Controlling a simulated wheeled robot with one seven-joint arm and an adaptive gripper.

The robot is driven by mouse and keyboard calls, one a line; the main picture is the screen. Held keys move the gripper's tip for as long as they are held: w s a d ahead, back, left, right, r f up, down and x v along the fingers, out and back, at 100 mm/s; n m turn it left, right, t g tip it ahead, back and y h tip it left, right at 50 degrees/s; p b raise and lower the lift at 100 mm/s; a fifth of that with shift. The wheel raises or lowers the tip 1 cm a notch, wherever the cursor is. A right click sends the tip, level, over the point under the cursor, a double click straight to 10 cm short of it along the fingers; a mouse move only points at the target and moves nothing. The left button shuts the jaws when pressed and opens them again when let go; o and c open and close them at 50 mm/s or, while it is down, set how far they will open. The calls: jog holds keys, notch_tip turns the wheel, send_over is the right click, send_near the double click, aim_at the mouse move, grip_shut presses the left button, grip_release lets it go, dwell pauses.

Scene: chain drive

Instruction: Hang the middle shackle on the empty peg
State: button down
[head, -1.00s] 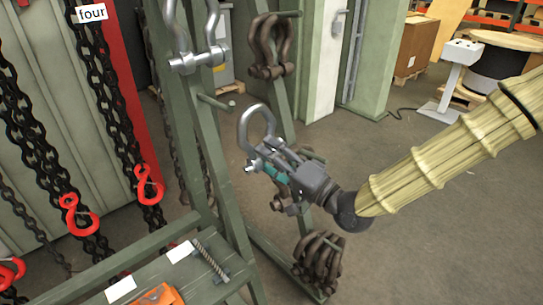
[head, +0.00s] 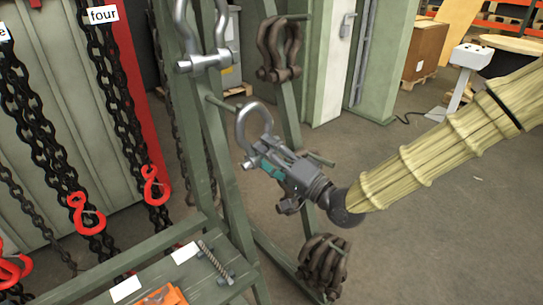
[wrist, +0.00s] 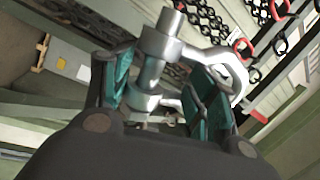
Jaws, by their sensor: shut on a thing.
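My gripper (head: 268,167) is shut on a grey shackle (head: 241,128), holding it by its pin end with the bow upward. In the wrist view the shackle's pin and lugs (wrist: 158,50) sit between the teal finger pads (wrist: 160,90), and its bow curves to the right. The empty peg (head: 221,103) sticks out of the green rack's left post, below a larger silver shackle (head: 205,62). The peg's end is at the bow's upper left in the head view; I cannot tell whether it is inside the bow or touching.
The green rack (head: 215,165) also bears rusty shackles at upper right (head: 279,48) and low down (head: 322,265). Another peg end (head: 320,159) shows behind my gripper. Black chains with red hooks (head: 88,212) hang at left. A bench (head: 205,285) stands in front.

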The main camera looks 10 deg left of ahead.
jog(key=w+f+x, duration=0.1)
jog(key=x, duration=0.8)
jog(key=shift+w+d+f+b, duration=0.2)
jog(key=shift+d+f+b, duration=0.2)
jog(key=shift+f, duration=0.3)
dwell(0.8)
jog(key=shift+a+f, duration=0.1)
jog(key=shift+a, duration=0.05)
dwell(0.4)
